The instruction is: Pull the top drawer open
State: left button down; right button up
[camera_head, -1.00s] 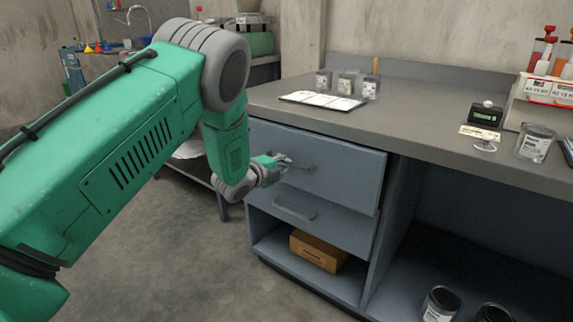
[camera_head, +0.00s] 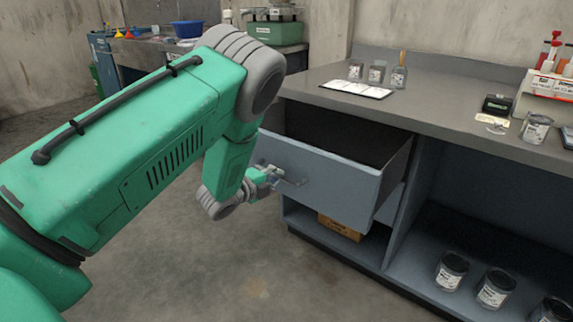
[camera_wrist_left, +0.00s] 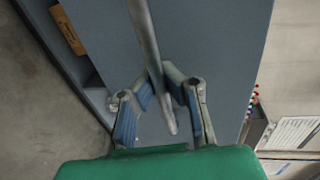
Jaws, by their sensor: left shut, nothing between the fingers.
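The top drawer (camera_head: 335,185) of the grey-blue bench cabinet stands well open in the head view, its dark inside showing behind the front. Its bar handle (camera_head: 297,183) is on the front face. My left gripper (camera_head: 279,180) is at the handle, its jaws shut with nothing between them. In the left wrist view the handle (camera_wrist_left: 144,32) runs down across the fingertips of the left gripper (camera_wrist_left: 160,78). I cannot tell whether they touch it. My right gripper is not in view.
Below the drawer, a cardboard box (camera_head: 340,227) is partly hidden on the lower shelf. Several paint cans (camera_head: 451,270) stand in the open bay at right. The floor before the cabinet is clear.

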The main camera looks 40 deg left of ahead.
pick_arm(q)
jog(key=shift+s+a+f+p, duration=0.15)
jog(key=shift+s+p, duration=0.1)
jog(key=shift+s, duration=0.7)
jog(key=shift+s+a+r+p, duration=0.1)
jog(key=shift+s+p, duration=0.15)
jog(key=shift+s, duration=0.7)
jog(key=c, duration=1.6)
grip_release()
jog(key=shift+a, duration=0.1)
jog(key=d+v, duration=0.1)
jog(key=v, duration=1)
jog(key=shift+s+a, duration=0.4)
jog(key=shift+a, duration=0.15)
